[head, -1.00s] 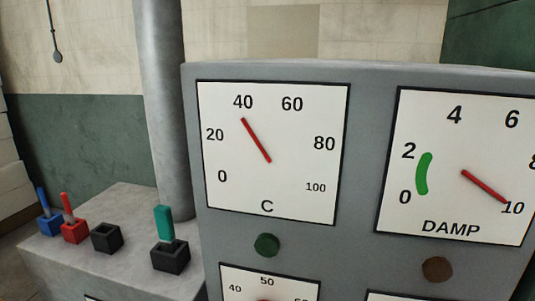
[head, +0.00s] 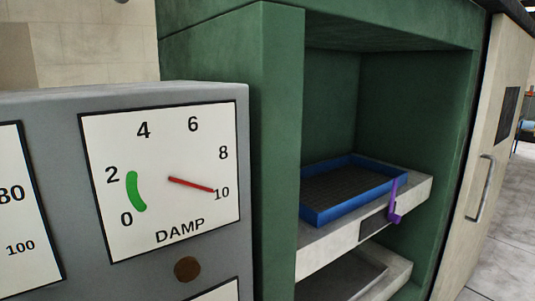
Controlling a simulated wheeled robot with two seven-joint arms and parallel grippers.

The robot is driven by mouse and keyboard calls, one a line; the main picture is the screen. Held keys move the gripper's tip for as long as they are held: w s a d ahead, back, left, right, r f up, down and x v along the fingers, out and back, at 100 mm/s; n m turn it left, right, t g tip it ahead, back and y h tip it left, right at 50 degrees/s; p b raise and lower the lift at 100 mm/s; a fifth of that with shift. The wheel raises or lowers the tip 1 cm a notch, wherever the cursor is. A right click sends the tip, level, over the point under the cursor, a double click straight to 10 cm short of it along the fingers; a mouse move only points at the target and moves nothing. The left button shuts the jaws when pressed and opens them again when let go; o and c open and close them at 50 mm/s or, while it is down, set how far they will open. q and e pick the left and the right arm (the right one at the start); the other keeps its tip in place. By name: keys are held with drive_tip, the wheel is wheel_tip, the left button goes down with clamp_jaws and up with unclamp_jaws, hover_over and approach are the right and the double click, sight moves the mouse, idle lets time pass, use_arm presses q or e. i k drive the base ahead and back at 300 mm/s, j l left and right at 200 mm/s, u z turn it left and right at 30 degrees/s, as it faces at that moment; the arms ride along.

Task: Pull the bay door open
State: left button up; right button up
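A pale beige door (head: 478,135) stands at the right of the head view, beside the green cabinet. It carries a curved metal bar handle (head: 481,187) and a small dark panel (head: 508,114). I cannot tell from this angle whether it stands shut or partly open, or which opening it covers. The green bay (head: 275,110) to its left is open at the front. Neither of my grippers is in view, and nothing touches the handle.
Inside the open bay, a blue-rimmed tray (head: 318,215) sits on a pale shelf (head: 330,246) with a purple lever (head: 394,205). A grey gauge housing (head: 70,97) stands at the left; its DAMP dial (head: 205,230) points near 10. Floor (head: 505,240) shows at right.

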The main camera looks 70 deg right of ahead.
sight(510, 50)
drive_tip(key=z, duration=3.85)
drive_tip(key=i+l, duration=0.2)
drive_tip(key=i, duration=0.15)
drive_tip(key=i+l+z, duration=0.1)
drive_tip(key=i, duration=0.25)
drive_tip(key=i+l, duration=0.3)
drive_tip(key=i+z, duration=0.05)
drive_tip(key=i, duration=0.05)
